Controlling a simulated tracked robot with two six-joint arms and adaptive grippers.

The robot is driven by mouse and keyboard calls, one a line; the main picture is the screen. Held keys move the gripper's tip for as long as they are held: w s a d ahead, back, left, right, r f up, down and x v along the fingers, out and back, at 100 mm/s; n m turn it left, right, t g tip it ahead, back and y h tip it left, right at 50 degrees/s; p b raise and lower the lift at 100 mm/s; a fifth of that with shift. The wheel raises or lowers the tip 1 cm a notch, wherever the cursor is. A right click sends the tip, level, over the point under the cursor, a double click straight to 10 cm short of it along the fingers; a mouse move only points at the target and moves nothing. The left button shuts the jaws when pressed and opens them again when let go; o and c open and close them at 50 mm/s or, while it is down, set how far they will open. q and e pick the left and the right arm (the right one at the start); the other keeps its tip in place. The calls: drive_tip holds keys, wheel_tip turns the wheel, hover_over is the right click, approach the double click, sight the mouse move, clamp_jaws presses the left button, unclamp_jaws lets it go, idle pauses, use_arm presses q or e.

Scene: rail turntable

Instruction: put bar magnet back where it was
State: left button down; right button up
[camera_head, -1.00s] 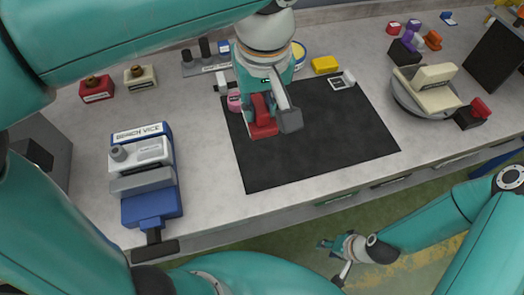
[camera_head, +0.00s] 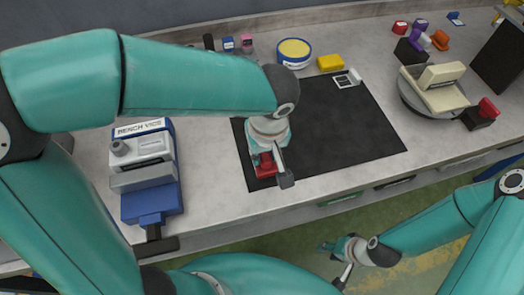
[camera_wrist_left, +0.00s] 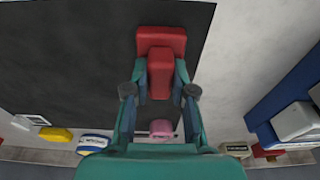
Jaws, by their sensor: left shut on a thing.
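My left gripper (camera_head: 272,168) is shut on a red block-like thing (camera_head: 264,169) near the mat's front-left part. In the left wrist view the red thing (camera_wrist_left: 160,62) shows a wider slab behind a narrower block, between the fingers (camera_wrist_left: 160,92). I cannot tell whether it touches the black mat (camera_head: 340,140), or whether it is the bar magnet. My right gripper (camera_head: 336,260) hangs over the floor in front of the bench, fingers apart and empty.
A blue bench vice (camera_head: 150,190) stands at left. A round tin (camera_head: 293,52), a yellow block (camera_head: 330,62) and a white framed piece (camera_head: 347,79) line the back. A turntable (camera_head: 412,96) with a cream object is at right. The mat's right part is clear.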

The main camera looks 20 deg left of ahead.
sight(267, 161)
use_arm(q)
drive_tip(key=shift+f, duration=0.2)
drive_tip(key=c, duration=1)
unclamp_jaws()
drive_tip(key=shift+o, duration=0.2)
drive_tip(key=shift+r, duration=0.15)
wheel_tip(267, 161, up, 12)
drive_tip(key=s+d, duration=0.1)
drive_tip(key=shift+s+p, duration=0.25)
drive_tip(key=shift+p, duration=0.2)
